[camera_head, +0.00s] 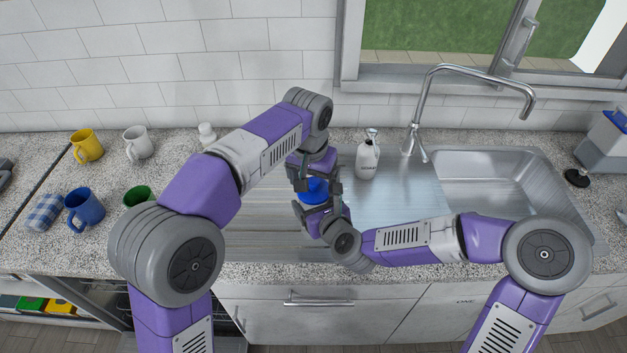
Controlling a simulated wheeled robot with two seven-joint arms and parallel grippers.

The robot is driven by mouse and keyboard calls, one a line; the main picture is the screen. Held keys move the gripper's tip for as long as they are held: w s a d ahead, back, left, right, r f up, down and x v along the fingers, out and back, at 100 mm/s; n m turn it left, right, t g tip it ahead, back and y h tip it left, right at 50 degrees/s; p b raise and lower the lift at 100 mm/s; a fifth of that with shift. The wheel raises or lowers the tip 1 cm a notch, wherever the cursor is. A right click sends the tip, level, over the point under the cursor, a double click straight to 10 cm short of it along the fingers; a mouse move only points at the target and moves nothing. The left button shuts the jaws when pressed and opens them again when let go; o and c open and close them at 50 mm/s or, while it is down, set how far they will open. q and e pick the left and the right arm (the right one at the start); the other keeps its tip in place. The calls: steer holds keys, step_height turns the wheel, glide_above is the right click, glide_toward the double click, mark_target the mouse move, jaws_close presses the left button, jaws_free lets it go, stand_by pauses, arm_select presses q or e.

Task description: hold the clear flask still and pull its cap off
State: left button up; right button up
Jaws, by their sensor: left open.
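A blue rounded part (313,189) shows between my two grippers above the left side of the steel drainboard. I cannot tell whether it is the flask's cap or its body, and the clear part of the flask cannot be made out. My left gripper (318,183) reaches down from above with its fingers apart at the blue part. My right gripper (317,208) comes from the front, with its fingers close to the lower side of the blue part. Whether the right fingers are shut on anything is too small and covered to tell.
A soap bottle (367,159) stands just right of my grippers. The tap (418,120) and sink (490,190) lie farther right. Yellow (88,147), white (138,143), blue (86,208) and green (136,195) mugs stand at left, with a checked cloth (44,212).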

mark_target(315, 178)
arm_select(q)
steer(key=shift+f, duration=0.35)
steer(key=shift+c, duration=0.5)
steer(key=c, duration=0.7)
steer(key=shift+c, duration=0.2)
steer(key=shift+r, duration=0.2)
steer(key=shift+r, duration=0.95)
steer(key=shift+r, duration=0.1)
steer(key=shift+r, duration=1.9)
